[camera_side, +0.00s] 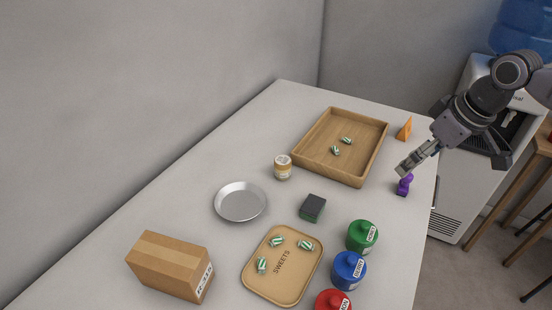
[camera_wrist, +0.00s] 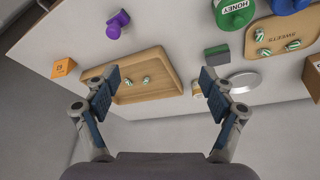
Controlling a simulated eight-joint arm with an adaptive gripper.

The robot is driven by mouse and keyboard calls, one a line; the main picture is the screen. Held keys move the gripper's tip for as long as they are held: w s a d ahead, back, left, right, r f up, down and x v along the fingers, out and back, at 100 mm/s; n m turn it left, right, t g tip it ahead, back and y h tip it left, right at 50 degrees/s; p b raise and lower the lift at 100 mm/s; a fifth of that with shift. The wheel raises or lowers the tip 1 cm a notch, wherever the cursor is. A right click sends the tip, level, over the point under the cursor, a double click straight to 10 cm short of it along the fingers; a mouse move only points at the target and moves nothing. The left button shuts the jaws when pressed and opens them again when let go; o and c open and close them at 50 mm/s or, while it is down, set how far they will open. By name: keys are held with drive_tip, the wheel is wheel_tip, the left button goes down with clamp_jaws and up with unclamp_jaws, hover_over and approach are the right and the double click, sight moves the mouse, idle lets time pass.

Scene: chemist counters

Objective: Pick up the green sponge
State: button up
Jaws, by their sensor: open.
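The sponge (camera_side: 312,207) is a small block with a dark top and a green lower side. It lies on the counter between the sweets tray and the wooden tray, left of the green jar. It also shows in the wrist view (camera_wrist: 217,54), beyond the right finger. My gripper (camera_side: 402,170) hangs over the right part of the counter, close to the purple piece and well to the right of the sponge. In the wrist view my gripper (camera_wrist: 158,80) has its two fingers wide apart with nothing between them in its grasp.
A wooden tray (camera_side: 361,183) holds two striped sweets. A purple piece (camera_side: 404,186) and an orange wedge (camera_side: 404,129) stand at the right. Green (camera_side: 361,237), blue (camera_side: 348,270) and red jars, a sweets tray (camera_side: 262,290), metal plate (camera_side: 240,201), small jar (camera_side: 283,167) and box (camera_side: 172,265) surround the sponge.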

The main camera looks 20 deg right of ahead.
drive_tip(key=w+a+f+n+g, duration=0.1)
drive_tip(key=w+a+n+g, duration=0.15)
drive_tip(key=w+a, duration=0.5)
drive_tip(key=n+g, duration=0.2)
drive_tip(key=n, duration=0.1)
hover_over(313, 205)
wheel_tip(313, 205, down, 5)
drive_tip(key=shift+h, duration=0.4)
wheel_tip(313, 205, down, 10)
drive_tip(key=shift+r, duration=0.1)
drive_tip(key=c, duration=1)
